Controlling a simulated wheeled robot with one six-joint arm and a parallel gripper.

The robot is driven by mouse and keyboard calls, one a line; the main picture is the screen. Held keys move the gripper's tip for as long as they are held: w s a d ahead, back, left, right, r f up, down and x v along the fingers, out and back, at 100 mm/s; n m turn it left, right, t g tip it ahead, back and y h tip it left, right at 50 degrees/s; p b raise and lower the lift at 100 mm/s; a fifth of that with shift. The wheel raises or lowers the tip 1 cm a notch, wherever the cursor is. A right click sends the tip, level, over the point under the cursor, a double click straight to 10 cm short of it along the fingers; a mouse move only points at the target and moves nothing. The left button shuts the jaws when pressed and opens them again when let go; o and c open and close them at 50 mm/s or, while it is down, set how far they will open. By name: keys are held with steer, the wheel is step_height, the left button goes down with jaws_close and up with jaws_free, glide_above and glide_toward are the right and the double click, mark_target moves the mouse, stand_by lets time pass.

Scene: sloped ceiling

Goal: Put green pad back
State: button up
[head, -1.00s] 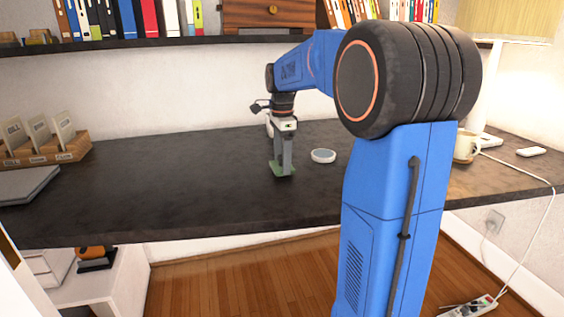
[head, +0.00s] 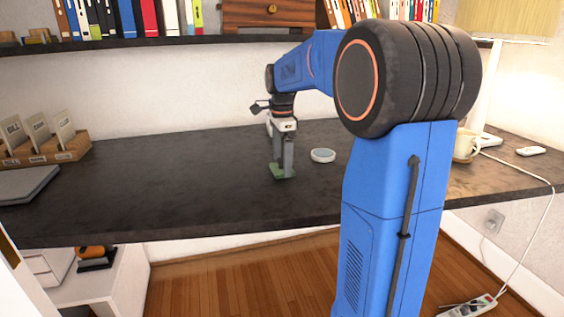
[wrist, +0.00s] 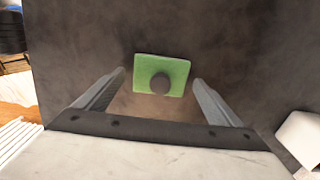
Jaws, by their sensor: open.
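The green pad (wrist: 145,67) is a small flat square with a dark round knob (wrist: 160,83) on it. In the wrist view it lies on the dark desk between and beyond my fingers, with a gap on each side. My gripper (wrist: 160,85) is open and points down over the pad. The fingers do not touch the knob in the wrist view.
A wooden holder with upright cards (head: 45,152) and a grey flat item (head: 25,184) are at the left. The desk's middle left is clear.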

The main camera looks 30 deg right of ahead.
mark_target(282, 159)
step_height(282, 159, up, 12)
steer(key=shift+f, duration=0.25)
steer(key=s+a+f+n, duration=0.2)
steer(key=s+a+n, duration=0.1)
steer(key=s, duration=0.2)
steer(key=s+a+f+n+t, duration=0.1)
steer(key=s+a+f+n, duration=0.1)
steer(key=s+a+n, duration=0.2)
steer(key=s+a+f+n+t, duration=0.1)
steer(key=s+a+f+n, duration=0.1)
steer(key=s, duration=0.5)
steer(key=shift+s+a+f+n, duration=0.1)
steer(key=shift+a+f+n, duration=0.1)
steer(key=shift+a+n, duration=0.3)
steer(key=shift+s+a+f+n, duration=0.1)
steer(key=shift+a+f+n, duration=0.1)
steer(key=shift+a+n, duration=0.25)
steer(key=s+a+f+n+t, duration=0.1)
steer(key=s+a+f+n, duration=0.1)
steer(key=s+f+n, duration=0.3)
steer(key=s+a+f+n+t, duration=0.1)
steer(key=s+a+f+n, duration=0.2)
steer(key=s+f+n, duration=0.2)
steer(key=s+f, duration=0.3)
steer(key=shift+s+f+t, duration=0.25)
steer(key=shift+s+t, duration=0.15)
